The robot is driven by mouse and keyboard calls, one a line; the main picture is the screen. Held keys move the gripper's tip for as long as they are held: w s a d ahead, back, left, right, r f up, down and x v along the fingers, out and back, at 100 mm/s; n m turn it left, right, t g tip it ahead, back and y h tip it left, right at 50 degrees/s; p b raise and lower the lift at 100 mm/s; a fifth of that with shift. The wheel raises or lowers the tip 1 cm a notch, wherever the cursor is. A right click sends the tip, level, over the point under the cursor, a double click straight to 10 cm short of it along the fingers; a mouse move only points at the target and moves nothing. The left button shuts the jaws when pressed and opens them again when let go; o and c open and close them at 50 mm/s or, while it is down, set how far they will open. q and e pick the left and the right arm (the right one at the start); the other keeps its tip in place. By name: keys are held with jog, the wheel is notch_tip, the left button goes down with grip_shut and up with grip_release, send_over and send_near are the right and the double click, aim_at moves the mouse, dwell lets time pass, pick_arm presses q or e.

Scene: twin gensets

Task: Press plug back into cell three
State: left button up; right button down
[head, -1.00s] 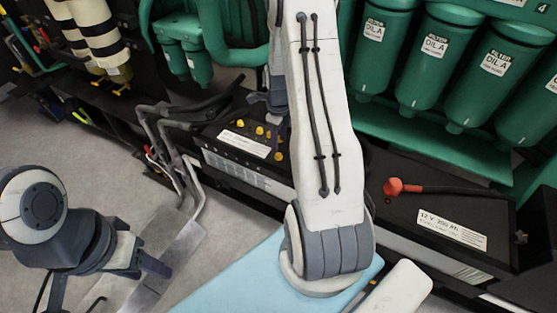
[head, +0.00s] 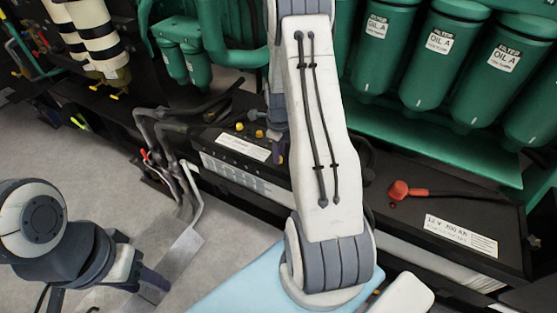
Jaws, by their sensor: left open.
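The left battery (head: 222,168) is a black case with a white label and yellow vent plugs (head: 239,126) on its top. Another yellow plug (head: 259,134) shows close beside my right gripper (head: 279,152). My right gripper is dark and low over the right part of this battery top. My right arm's big white link hides much of it, so its jaws and anything between them cannot be made out. Cell three's opening is not visible. My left gripper (head: 127,291) is at the lower left, open, above the floor and well away from the battery.
A second battery (head: 450,215) with a red terminal cap (head: 398,190) and black cable stands at right. Green oil filters (head: 440,55) hang above it. Bent grey pipes (head: 175,160) stand left of the first battery. A light blue surface (head: 235,285) lies in front. Grey floor is clear at left.

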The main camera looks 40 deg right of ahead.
jog(key=shift+r+p, duration=1.85)
jog(key=shift+r, duration=0.25)
jog(key=shift+f, duration=0.1)
